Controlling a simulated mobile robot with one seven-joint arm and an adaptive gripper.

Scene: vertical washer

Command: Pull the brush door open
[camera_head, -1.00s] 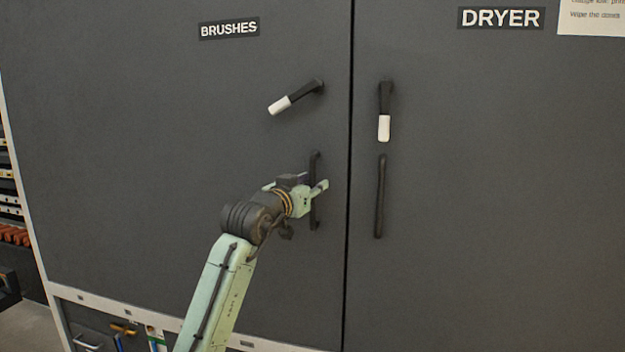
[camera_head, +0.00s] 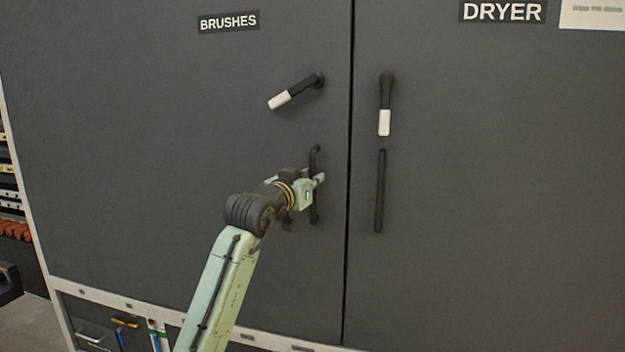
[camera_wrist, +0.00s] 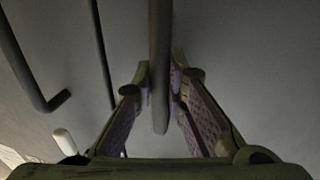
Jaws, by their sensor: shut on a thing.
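The brush door (camera_head: 150,130) is a large dark grey panel under the BRUSHES label (camera_head: 228,22). It looks flush with the door beside it. Its black vertical bar handle (camera_head: 314,160) is near its right edge; the handle also shows in the wrist view (camera_wrist: 160,45). My gripper (camera_head: 316,181) is at the handle's middle, shut on it, with one finger on each side in the wrist view (camera_wrist: 165,82). Part of the handle is hidden behind my gripper. Above it, a black latch with a white tip (camera_head: 297,91) is tilted down to the left.
The dryer door (camera_head: 500,200) is to the right across a thin dark gap, with its own bar handle (camera_head: 380,190) and a white-tipped latch (camera_head: 385,104) pointing straight down. A pale frame strip (camera_head: 150,308) runs below the brush door, with small tools (camera_head: 125,323) under it.

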